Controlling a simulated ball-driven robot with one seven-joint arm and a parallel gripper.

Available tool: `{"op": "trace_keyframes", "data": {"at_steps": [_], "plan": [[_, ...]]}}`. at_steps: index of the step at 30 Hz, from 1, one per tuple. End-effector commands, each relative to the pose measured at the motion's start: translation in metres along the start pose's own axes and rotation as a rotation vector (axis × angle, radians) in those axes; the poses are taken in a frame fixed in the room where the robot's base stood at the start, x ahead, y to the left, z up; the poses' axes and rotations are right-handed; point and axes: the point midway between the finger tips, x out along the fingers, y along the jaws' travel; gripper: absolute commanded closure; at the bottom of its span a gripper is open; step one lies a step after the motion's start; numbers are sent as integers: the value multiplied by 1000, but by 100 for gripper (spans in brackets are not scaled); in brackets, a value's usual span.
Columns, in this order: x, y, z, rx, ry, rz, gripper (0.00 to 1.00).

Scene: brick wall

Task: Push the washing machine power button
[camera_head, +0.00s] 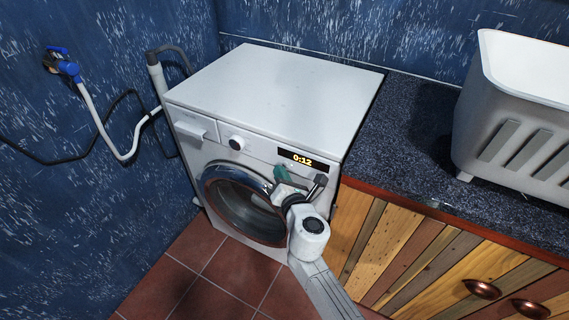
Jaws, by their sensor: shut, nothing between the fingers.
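The white washing machine (275,85) stands against the blue wall. Its round glass door (240,207) is shut. The control panel has a round knob (237,143) and a lit display (303,159) reading 0:12. My gripper (320,181) is shut and empty, in front of the right part of the machine's front, just below the display. I cannot tell whether it touches the panel. I cannot make out the power button; my gripper and wrist cover part of the front there.
A dark speckled counter (400,150) over wooden-plank cabinets (400,245) adjoins the machine on the right. A white slotted basket (520,110) stands on the counter. A hose (95,115) and black cable are at the left wall. Tiled floor (190,270) is clear at front left.

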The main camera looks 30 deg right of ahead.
Motion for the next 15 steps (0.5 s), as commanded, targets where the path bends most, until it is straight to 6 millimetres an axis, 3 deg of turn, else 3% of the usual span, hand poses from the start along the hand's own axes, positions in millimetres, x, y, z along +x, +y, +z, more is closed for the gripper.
{"op": "trace_keyframes", "data": {"at_steps": [15], "plan": [[4, -3, 4, 0, 0, 0, 100]]}}
